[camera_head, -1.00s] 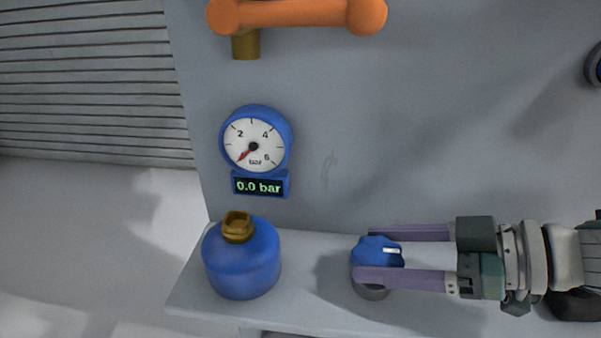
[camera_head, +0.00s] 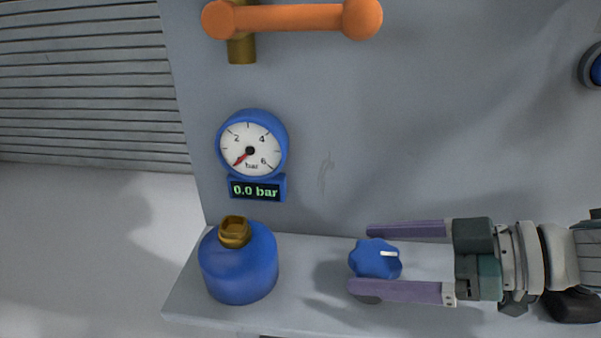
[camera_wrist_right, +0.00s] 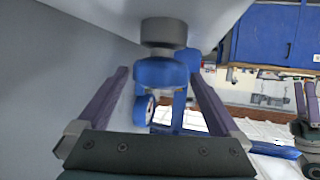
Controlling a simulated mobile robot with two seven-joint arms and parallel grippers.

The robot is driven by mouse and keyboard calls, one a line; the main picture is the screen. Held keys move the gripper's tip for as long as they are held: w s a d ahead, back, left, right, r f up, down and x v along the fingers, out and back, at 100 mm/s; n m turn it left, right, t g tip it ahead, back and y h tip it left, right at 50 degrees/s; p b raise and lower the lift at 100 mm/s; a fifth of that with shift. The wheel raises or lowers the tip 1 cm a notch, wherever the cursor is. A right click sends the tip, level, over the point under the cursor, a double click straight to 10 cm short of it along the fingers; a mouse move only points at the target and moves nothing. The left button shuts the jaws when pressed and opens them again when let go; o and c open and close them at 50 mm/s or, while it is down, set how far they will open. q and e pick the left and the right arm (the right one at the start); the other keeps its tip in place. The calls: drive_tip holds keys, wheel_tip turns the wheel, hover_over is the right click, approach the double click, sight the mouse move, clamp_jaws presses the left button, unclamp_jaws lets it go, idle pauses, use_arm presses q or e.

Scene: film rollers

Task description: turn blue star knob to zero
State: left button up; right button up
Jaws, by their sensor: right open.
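The blue star knob (camera_head: 374,260) with a white pointer mark sits on a grey base on the shelf. The mark points to the right in the head view. My right gripper (camera_head: 358,259) comes in from the right and is open, one purple finger on each side of the knob, with gaps showing. In the right wrist view the knob (camera_wrist_right: 161,72) is between the open fingers, under a grey cylinder. The blue gauge (camera_head: 252,148) has its red needle at the low end, and its display (camera_head: 256,190) reads 0.0 bar.
A blue bottle (camera_head: 240,270) with a brass cap stands left of the knob on the grey shelf (camera_head: 310,278). An orange handle (camera_head: 292,19) is on the panel above the gauge. Shelf space between bottle and knob is clear.

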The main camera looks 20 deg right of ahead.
drive_tip(key=p+v, duration=0.2)
drive_tip(key=v, duration=0.8)
idle(0.3)
